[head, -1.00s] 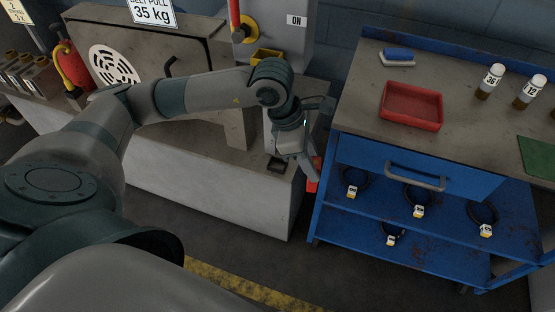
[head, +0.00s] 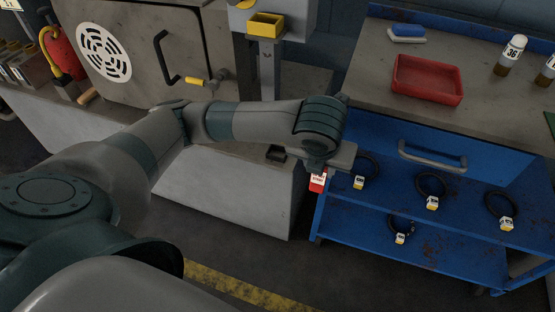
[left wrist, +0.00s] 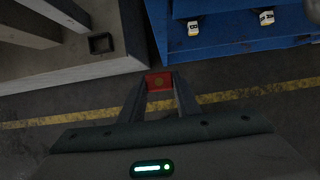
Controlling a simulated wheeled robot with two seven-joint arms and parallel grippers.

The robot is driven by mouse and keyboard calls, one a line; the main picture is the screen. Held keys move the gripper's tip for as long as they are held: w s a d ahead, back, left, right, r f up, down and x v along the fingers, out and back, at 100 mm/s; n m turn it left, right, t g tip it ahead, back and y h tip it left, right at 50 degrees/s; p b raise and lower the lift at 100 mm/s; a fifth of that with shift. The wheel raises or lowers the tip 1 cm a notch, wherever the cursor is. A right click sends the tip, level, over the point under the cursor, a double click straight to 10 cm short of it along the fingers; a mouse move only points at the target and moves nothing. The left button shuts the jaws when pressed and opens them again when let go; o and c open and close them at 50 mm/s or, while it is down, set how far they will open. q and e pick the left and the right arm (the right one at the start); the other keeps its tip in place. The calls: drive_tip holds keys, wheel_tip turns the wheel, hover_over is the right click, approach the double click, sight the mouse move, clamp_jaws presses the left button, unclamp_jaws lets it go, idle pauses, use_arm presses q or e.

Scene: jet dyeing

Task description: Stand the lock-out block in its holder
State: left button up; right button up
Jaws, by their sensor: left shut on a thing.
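The lock-out block is a small red block (head: 318,181) with a white label, beside the right end of the grey plinth in the head view. It also shows in the left wrist view (left wrist: 160,82) between the fingertips. My left gripper (left wrist: 160,87) is shut on it and holds it in the air over the floor. In the head view my wrist hides most of the gripper. A small dark square open holder (head: 276,153) sits on the plinth top, left of the block; it looks empty in the left wrist view (left wrist: 101,43). My right gripper is not in view.
A blue cart (head: 415,252) with several black rings with yellow-and-white tags stands close right of the block. A red tray (head: 427,80) is on its top. A steel machine with a handle (head: 163,42) stands behind my arm. The plinth's edge (head: 285,205) is close by.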

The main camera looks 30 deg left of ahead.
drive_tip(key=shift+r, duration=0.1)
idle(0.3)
use_arm(q)
drive_tip(key=shift+w+a+f, duration=0.1)
drive_tip(key=shift+w+a, duration=0.15)
drive_tip(key=shift+a, duration=0.2)
drive_tip(key=w+a+f, duration=0.1)
drive_tip(key=w+a, duration=0.3)
drive_tip(key=a, duration=0.4)
drive_tip(key=w+a+f+b, duration=0.1)
drive_tip(key=w+a, duration=0.3)
drive_tip(key=a, duration=0.4)
drive_tip(key=shift+a+b, duration=0.3)
drive_tip(key=shift+a, duration=0.05)
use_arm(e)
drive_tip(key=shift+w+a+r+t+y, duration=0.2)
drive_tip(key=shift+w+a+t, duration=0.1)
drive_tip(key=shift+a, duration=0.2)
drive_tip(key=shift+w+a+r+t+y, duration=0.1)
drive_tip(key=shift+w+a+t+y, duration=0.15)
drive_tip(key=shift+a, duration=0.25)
use_arm(q)
drive_tip(key=shift+w+a+f, duration=0.1)
drive_tip(key=shift+f, duration=1.15)
drive_tip(key=shift+w+a+f, duration=0.1)
drive_tip(key=shift+f, duration=1.1)
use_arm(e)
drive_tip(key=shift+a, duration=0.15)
